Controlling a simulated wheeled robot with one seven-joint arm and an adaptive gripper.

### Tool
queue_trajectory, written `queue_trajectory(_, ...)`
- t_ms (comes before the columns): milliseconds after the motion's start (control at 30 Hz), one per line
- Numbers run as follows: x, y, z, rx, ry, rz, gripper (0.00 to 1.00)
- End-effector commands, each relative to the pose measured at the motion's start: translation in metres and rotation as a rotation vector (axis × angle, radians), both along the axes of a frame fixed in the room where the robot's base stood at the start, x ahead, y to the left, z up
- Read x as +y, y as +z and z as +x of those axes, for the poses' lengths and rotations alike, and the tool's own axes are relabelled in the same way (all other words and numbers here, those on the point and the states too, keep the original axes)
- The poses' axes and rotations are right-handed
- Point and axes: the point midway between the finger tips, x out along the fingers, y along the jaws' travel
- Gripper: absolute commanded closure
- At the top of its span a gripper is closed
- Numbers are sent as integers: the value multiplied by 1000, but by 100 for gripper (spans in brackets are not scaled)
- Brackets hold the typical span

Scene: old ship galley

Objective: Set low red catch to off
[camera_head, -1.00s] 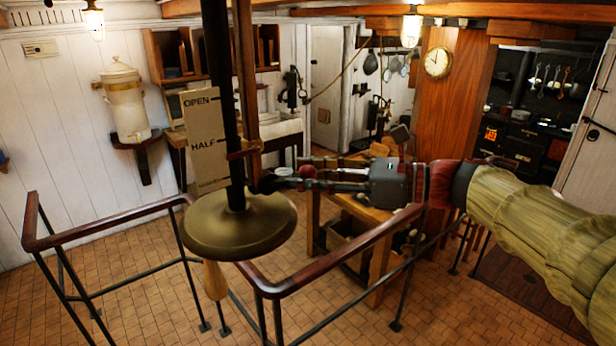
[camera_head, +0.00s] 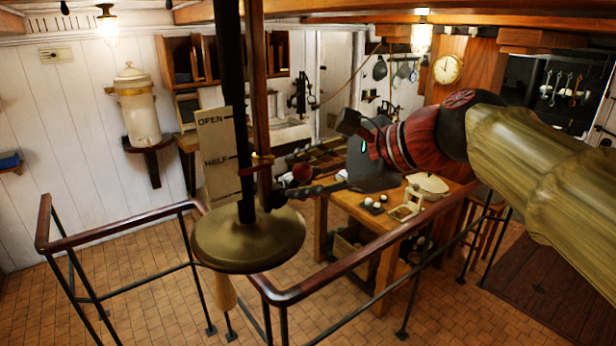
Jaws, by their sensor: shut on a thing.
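A red collar (camera_head: 262,161) sits on that rod, close to the black pole (camera_head: 232,80). The fingers and the knob hide the joint between catch and rod. A pale scale plate (camera_head: 217,145) marked OPEN and HALF stands behind the pole; its lower marking is not readable.
A brass disc (camera_head: 250,245) surrounds the pole's foot. A wood-topped railing (camera_head: 370,262) runs in front and to the left (camera_head: 110,230). A wooden table (camera_head: 385,215) with small items stands behind my gripper. The tiled floor at left is clear.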

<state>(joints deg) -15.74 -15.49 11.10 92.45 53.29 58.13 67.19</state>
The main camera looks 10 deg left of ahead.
Motion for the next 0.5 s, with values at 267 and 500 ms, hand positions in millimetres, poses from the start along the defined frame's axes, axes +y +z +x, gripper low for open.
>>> queue_trajectory(267,5,5,-5,-95,-1,-75,100)
queue_trajectory(500,6,6,-6,-124,-2,-100,100)
